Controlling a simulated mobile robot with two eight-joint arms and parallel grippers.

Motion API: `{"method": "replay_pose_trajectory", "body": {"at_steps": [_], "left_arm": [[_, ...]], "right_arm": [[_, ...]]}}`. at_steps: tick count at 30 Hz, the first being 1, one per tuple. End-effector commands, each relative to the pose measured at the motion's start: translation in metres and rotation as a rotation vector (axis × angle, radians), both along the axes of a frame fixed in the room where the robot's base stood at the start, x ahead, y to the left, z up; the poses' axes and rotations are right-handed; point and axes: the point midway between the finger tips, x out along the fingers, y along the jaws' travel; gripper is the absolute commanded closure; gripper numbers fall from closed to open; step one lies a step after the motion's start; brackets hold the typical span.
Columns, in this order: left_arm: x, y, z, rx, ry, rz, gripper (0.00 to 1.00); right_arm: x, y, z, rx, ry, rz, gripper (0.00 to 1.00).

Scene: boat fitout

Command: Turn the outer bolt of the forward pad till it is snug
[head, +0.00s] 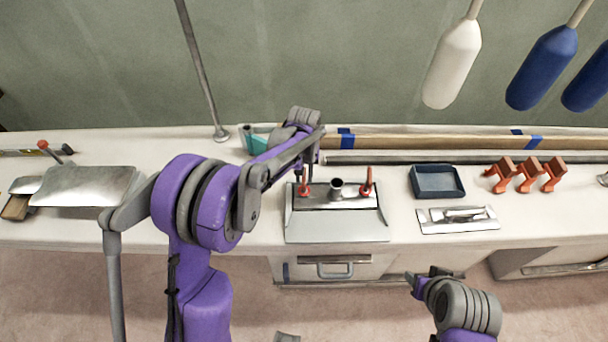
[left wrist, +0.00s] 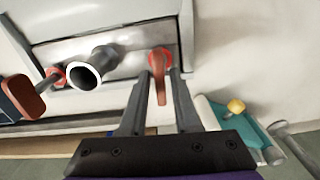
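A metal plate (head: 338,202) with an upright open tube (head: 337,186) lies on a pale block on the bench. A red-handled bolt (head: 305,188) stands at its left and another (head: 367,182) at its right. My left gripper (head: 312,172) is over the left bolt. In the left wrist view that bolt's red handle (left wrist: 158,75) stands between the two fingers of my left gripper (left wrist: 163,73), with a gap showing, so the gripper looks open around it. The other bolt (left wrist: 25,98) is at the left there. My right gripper (head: 422,279) is low in front of the bench; its opening is unclear.
A teal item (left wrist: 240,120) lies beside my left gripper. Long boards (head: 420,143) run along the back. Fenders (head: 453,64) hang above at right.

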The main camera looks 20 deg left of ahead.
Motion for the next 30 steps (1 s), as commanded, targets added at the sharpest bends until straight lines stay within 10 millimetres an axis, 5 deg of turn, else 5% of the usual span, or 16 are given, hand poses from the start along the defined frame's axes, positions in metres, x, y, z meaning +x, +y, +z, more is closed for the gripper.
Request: {"method": "replay_pose_trajectory", "body": {"at_steps": [5,20,30], "left_arm": [[0.000,0.000,0.000,0.000,0.000,0.000,1.00],[0.000,0.000,0.000,0.000,0.001,-0.035,1.00],[0.000,0.000,-0.001,0.000,0.000,-0.253,1.00]], "right_arm": [[0.000,0.000,0.000,0.000,0.000,0.000,0.50],[-0.001,0.000,-0.003,0.000,0.002,0.000,0.50],[-0.006,0.000,-0.018,0.000,0.011,0.000,0.50]]}}
